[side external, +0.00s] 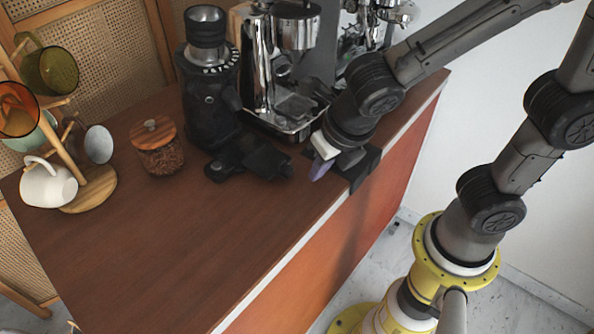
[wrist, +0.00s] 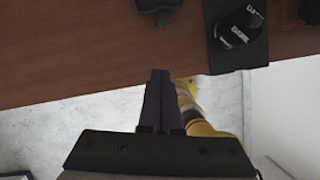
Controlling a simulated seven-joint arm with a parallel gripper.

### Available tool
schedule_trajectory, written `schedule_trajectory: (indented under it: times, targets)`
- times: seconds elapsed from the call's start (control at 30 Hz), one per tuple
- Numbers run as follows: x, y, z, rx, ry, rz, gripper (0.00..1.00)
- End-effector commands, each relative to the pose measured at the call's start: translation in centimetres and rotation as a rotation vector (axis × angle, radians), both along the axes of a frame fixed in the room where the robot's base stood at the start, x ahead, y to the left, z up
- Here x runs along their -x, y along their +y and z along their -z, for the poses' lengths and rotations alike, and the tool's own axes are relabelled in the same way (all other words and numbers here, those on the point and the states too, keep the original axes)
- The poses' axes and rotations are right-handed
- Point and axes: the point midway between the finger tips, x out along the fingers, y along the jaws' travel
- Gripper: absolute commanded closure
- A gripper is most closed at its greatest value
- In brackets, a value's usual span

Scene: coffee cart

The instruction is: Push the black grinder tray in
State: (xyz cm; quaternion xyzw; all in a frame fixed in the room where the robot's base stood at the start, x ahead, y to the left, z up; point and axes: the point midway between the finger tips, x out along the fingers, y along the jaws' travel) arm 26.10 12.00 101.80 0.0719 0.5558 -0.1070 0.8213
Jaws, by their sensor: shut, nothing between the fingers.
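The black grinder (side external: 207,98) stands on the brown cart top. Its black tray (side external: 264,162) sticks out at the foot of the grinder, toward the cart's front edge. My gripper (side external: 318,172) is just to the right of the tray's outer end, apart from it, low near the front edge. In the wrist view my gripper (wrist: 160,74) has its two dark fingers together with nothing between them. A black piece at the top edge of that view, ahead of the fingertips, looks like the tray's end (wrist: 158,6); the rest is cut off.
A black mat (side external: 364,172) lies by the front edge beside my gripper; a black tamper (wrist: 240,27) rests on it. A chrome espresso machine (side external: 292,120) stands behind. A lidded jar (side external: 157,147) and mug rack (side external: 90,190) are at left. The front left top is clear.

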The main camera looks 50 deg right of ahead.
Motion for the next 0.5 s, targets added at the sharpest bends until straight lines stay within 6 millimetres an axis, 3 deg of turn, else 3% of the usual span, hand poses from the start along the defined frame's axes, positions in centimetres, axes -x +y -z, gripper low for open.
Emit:
schedule_trajectory:
  times: [0.37,0.5]
  targets:
    - [-2.5,-0.8,7.0,0.001,0.008,0.002,1.0]
    - [-4.8,-1.4,6.6,-0.001,0.001,0.007,1.0]
